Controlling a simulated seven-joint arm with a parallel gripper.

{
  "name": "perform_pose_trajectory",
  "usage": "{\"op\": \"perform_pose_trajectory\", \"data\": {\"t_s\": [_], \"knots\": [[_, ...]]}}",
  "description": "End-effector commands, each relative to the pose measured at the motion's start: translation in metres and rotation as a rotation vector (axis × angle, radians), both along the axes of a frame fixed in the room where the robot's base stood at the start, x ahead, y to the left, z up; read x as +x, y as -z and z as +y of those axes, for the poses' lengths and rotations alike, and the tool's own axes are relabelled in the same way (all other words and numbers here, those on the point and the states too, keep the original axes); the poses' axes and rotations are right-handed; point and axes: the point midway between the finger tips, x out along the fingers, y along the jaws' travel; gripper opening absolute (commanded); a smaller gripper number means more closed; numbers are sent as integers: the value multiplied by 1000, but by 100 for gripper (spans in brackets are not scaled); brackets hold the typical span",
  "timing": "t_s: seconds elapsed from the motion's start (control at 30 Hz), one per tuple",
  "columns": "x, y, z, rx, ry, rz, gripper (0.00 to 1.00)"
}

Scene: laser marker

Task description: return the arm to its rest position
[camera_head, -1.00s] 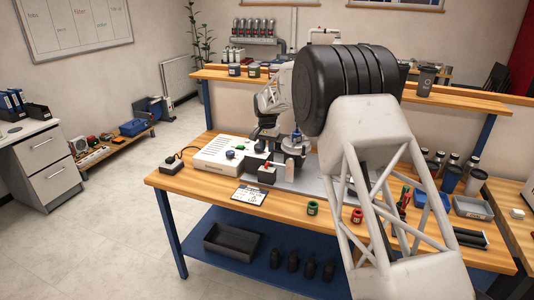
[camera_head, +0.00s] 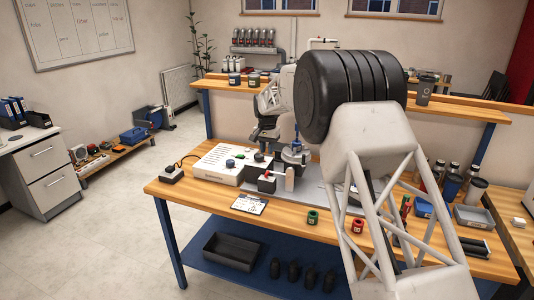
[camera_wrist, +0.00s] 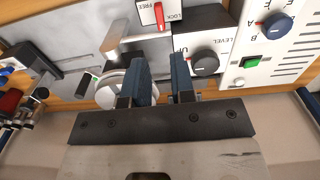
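My gripper shows in the wrist view (camera_wrist: 164,78) with two blue fingers apart and nothing between them, so it is open. The fingertips are too small to make out there. In the wrist view a panel with a LEVEL knob (camera_wrist: 205,63), a red LOCK/FREE lever (camera_wrist: 159,15) and a green button (camera_wrist: 250,61) lies beyond the fingers. A round metal part (camera_wrist: 112,85) is partly hidden behind the left finger.
A raised wooden shelf (camera_head: 455,105) with jars runs along the back of the bench. Grey trays (camera_head: 474,217) and bottles stand at right.

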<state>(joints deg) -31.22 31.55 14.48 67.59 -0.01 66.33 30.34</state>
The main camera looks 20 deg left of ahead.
Motion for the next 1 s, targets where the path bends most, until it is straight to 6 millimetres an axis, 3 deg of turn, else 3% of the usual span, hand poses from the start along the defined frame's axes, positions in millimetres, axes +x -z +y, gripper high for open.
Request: {"op": "perform_pose_trajectory", "data": {"t_s": [0.5, 1.0], "knots": [[0, -35, 0, 0, 0, 0, 23], [0, -40, 0, 0, 0, 0, 23]]}}
